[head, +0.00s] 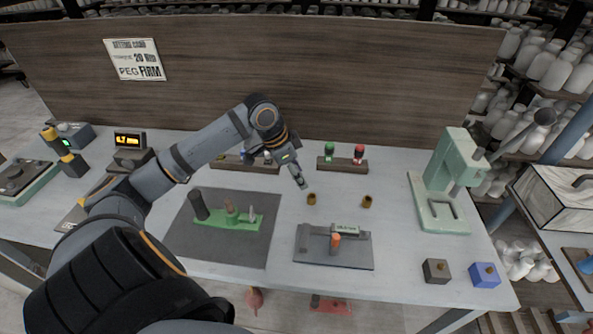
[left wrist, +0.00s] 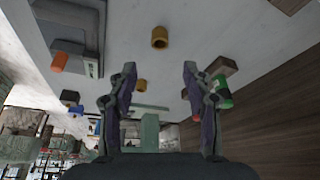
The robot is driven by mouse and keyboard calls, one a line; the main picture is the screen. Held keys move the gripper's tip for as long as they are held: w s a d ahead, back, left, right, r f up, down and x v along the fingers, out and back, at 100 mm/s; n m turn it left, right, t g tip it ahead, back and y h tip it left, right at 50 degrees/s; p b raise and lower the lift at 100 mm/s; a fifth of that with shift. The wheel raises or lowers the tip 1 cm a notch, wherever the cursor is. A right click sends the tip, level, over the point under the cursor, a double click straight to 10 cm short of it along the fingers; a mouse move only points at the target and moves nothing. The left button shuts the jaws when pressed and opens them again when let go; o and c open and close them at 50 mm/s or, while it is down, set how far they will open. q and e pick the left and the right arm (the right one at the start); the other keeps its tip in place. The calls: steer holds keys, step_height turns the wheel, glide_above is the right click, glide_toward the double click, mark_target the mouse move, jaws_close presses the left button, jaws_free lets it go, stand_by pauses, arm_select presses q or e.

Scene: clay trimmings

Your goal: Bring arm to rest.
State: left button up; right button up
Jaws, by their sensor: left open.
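My left arm comes in from the left and reaches over the table (head: 395,235). My left gripper (head: 303,184) hangs above the middle of the table, pointing down. In the left wrist view its two fingers (left wrist: 159,75) are spread apart with nothing held between them. A small brass cup (head: 311,199) stands just below and right of the gripper in the head view. A second brass cup (head: 367,202) stands farther right. Both cups also show in the left wrist view, one of them nearer (left wrist: 160,37). My right gripper is not in view.
A dark mat (head: 180,238) with a green fixture, a grey plate (head: 355,262) with an orange peg, and wooden racks (head: 343,165) are around the gripper. A pale green press (head: 440,180) stands right. A wooden panel (head: 300,70) closes the back.

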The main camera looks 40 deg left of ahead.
arm_select(q)
steer(key=shift+v, duration=0.85)
